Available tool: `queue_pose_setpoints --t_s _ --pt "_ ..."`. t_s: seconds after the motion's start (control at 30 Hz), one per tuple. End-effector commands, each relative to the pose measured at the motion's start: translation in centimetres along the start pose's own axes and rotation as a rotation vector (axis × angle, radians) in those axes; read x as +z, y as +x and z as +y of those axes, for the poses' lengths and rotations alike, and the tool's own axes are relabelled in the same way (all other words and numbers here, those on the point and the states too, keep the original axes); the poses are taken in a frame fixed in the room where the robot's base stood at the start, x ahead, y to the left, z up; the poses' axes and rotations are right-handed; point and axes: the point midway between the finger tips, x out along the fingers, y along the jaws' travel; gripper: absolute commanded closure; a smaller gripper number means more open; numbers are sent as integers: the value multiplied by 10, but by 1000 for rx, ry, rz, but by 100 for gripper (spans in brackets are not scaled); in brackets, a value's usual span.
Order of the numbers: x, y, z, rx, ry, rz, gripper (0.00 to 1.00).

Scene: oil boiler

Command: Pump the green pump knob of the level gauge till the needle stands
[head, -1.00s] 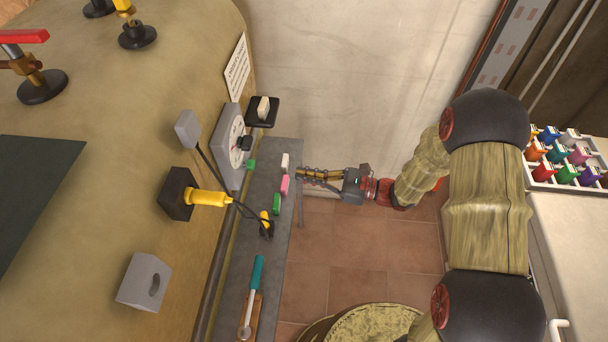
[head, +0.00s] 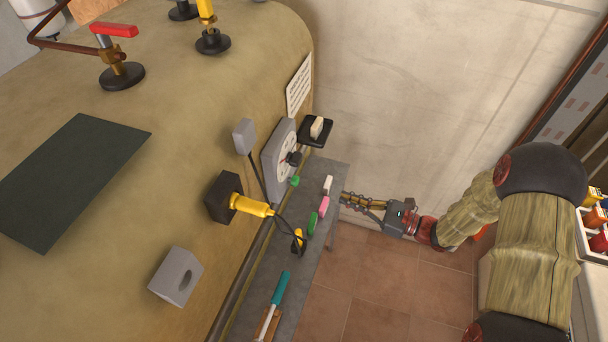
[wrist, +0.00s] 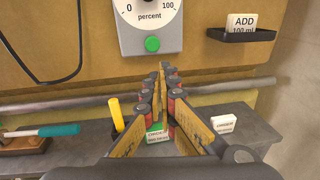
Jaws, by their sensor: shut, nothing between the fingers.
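The level gauge (head: 280,160) is a grey box with a white round dial on the boiler's side. The wrist view shows only the lower part of its dial (wrist: 150,14), with "0", "100" and "percent"; the needle cannot be read. The green pump knob (wrist: 152,44) is a round button under the dial, also seen in the head view (head: 294,181). My gripper (wrist: 162,70) is shut and empty, its fingertips appearing just below the knob in the wrist view. In the head view my gripper (head: 345,196) is beyond the shelf's right edge, apart from the knob.
A grey shelf (head: 300,262) below the gauge carries white, pink and green blocks, a yellow-handled thing and a teal-handled tool (head: 281,289). A black tray with an "ADD" card (wrist: 242,24) sits right of the gauge. A yellow fitting (head: 250,206) juts from the boiler.

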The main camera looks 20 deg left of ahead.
Motion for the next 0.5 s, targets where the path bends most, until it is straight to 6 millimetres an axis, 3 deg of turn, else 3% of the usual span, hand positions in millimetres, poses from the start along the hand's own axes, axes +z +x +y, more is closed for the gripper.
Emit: queue_pose_setpoints --t_s 0.1,0.33,0.5 --pt "-6 -1 -19 41 -17 -9 100" --pt "-4 -4 -44 149 -37 -27 100" --pt "14 -8 -50 237 -44 -35 100"
